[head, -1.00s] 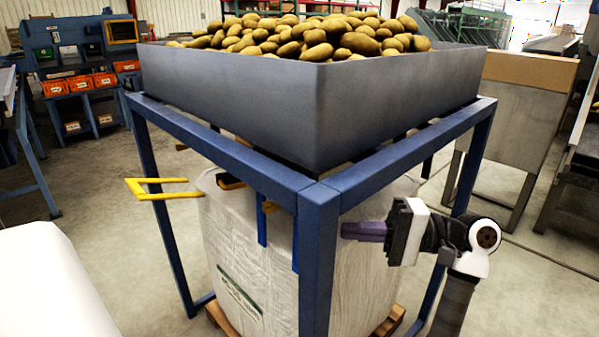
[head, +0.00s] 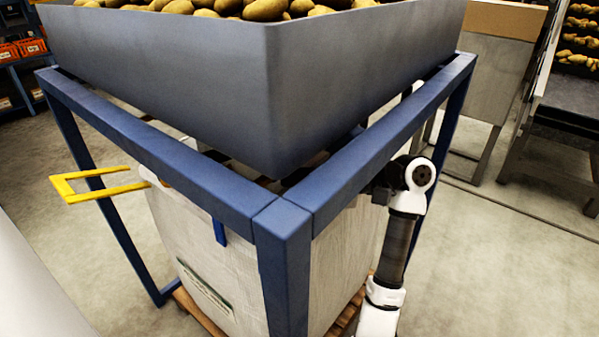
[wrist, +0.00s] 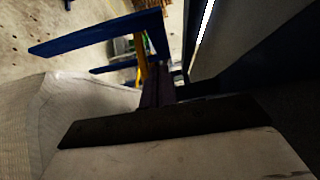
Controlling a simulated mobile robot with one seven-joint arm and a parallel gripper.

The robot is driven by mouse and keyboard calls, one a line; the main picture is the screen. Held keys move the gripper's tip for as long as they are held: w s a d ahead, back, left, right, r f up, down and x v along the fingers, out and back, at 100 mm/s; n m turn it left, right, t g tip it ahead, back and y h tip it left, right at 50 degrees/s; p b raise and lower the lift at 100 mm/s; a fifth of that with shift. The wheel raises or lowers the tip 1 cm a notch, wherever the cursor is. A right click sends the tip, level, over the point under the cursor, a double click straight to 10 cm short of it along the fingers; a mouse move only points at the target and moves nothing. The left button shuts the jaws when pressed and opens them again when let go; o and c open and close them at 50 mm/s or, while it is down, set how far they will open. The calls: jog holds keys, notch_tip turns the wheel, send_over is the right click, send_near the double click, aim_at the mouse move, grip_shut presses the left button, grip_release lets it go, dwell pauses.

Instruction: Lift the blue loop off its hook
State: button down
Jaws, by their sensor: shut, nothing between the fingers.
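In the head view, a blue strap (head: 220,232), which looks like part of the blue loop, hangs against the white bulk bag (head: 170,225) under the frame's left rail. In the head view the gripper is hidden behind the right rail and bag.
The blue frame (head: 285,225) carries a grey hopper (head: 260,90) of potatoes (head: 265,9) close above my arm. A yellow fork-like bar (head: 90,193) sticks out at left. The bag stands on a wooden pallet (head: 195,312). Floor to the right is open.

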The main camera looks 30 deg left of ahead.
aim_at(256, 180)
jog(key=x, duration=0.6)
jog(key=shift+s+a, duration=0.2)
jog(key=shift+a, duration=0.15)
jog(key=shift+a+p, duration=0.1)
jog(key=shift+p, duration=0.2)
jog(key=shift+s, duration=0.15)
